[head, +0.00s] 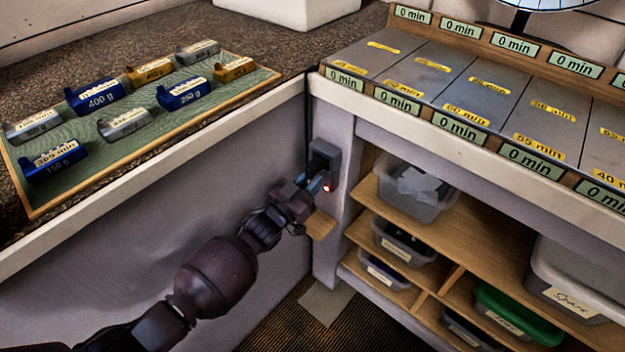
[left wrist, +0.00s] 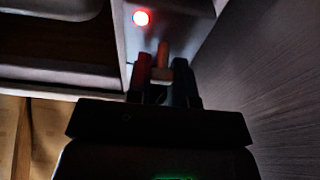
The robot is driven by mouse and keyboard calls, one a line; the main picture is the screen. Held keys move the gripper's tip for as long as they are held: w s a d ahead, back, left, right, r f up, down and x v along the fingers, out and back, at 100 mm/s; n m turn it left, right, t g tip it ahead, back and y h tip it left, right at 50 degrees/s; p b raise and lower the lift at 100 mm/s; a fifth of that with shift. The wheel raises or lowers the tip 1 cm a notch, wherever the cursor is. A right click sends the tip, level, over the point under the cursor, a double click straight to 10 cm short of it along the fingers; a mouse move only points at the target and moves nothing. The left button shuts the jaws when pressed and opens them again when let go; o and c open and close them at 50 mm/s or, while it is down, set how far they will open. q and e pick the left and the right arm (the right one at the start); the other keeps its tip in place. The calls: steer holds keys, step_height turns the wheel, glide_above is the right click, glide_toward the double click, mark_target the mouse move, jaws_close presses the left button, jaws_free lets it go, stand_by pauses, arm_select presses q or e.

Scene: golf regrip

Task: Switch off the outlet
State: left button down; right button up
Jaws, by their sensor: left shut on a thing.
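The outlet (head: 325,154) is a dark grey box on the pale post at the inner corner of the counters. A red light (head: 326,188) glows just below it; it also shows bright in the left wrist view (left wrist: 141,17). My left gripper (head: 314,184) reaches up to the outlet's lower front. In the left wrist view its two fingers (left wrist: 163,82) are close together around a small upright piece, the outlet's switch (left wrist: 163,54). The fingers partly hide the switch, and its exact position is hard to tell in the dark. My right gripper is not in view.
A small wooden ledge (head: 320,224) sticks out below the gripper. Shelves with bins (head: 415,190) stand to the right. A green board (head: 130,150) with labelled weights lies on the left counter. Grey labelled panels (head: 480,95) cover the right counter.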

arm_select(q)
steer(key=f+t+b, duration=0.1)
steer(key=f+t+h+b, duration=0.1)
steer(key=b, duration=0.1)
steer(key=shift+s, duration=0.2)
steer(key=shift+r+t+h+b, duration=0.1)
steer(key=shift+t+h+b, duration=0.3)
steer(key=shift+h+b, duration=0.15)
steer(key=shift+r, duration=0.35)
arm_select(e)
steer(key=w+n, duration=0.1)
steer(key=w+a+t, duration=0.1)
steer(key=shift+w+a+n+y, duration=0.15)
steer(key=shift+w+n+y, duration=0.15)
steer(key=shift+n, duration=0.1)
arm_select(q)
steer(key=c, duration=1)
jaws_free()
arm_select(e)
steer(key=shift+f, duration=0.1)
arm_select(q)
steer(key=shift+a, duration=0.15)
